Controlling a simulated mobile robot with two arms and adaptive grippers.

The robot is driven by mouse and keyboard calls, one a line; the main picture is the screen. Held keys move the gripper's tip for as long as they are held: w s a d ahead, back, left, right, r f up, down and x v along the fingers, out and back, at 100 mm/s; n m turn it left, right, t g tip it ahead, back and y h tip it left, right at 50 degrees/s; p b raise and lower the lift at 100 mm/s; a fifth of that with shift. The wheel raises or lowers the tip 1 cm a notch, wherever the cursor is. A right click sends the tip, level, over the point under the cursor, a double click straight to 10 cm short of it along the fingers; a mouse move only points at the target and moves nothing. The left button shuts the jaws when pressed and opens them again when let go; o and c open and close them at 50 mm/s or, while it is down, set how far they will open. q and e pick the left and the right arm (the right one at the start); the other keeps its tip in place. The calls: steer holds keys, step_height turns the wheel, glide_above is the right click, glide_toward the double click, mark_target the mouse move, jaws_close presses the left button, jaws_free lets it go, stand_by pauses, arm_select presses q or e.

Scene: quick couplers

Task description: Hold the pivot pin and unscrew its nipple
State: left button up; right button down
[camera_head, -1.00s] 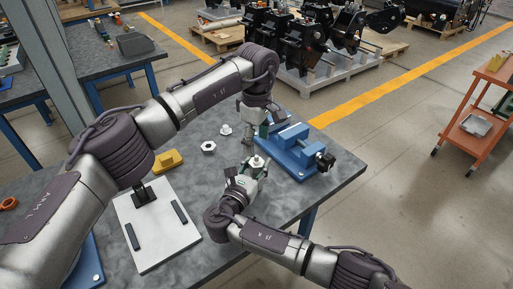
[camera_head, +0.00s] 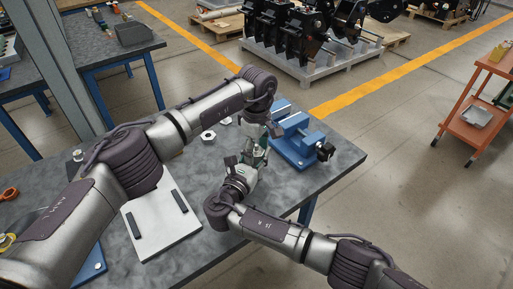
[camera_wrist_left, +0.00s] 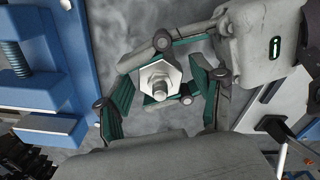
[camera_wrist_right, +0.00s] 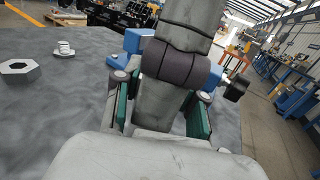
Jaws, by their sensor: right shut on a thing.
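My right gripper (camera_head: 253,160) is shut on the pivot pin above the table; its fingers also show around the pin in the left wrist view. The pin's top end is a bright hex (camera_wrist_left: 158,78) with a round stub, facing the left wrist camera. I cannot tell nipple from pin body there. My left gripper (camera_wrist_left: 163,100) points down over this end from above. Its green-padded fingers stand apart on either side of the hex, with gaps. In the right wrist view my left wrist hides the pin between the right fingers (camera_wrist_right: 160,108).
A blue vise (camera_head: 297,140) stands just right of the grippers. A hex nut (camera_head: 208,137) and a small white fitting (camera_wrist_right: 64,48) lie on the table (camera_head: 335,160) to the left. A white plate with black bars (camera_head: 160,222) lies nearer the front.

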arm_select(q)
steer(key=c, duration=1.1)
steer(key=shift+n, duration=1.8)
steer(key=o, duration=1.3)
steer(key=shift+r, duration=2.3)
arm_select(e)
steer(key=c, duration=0.6)
jaws_free()
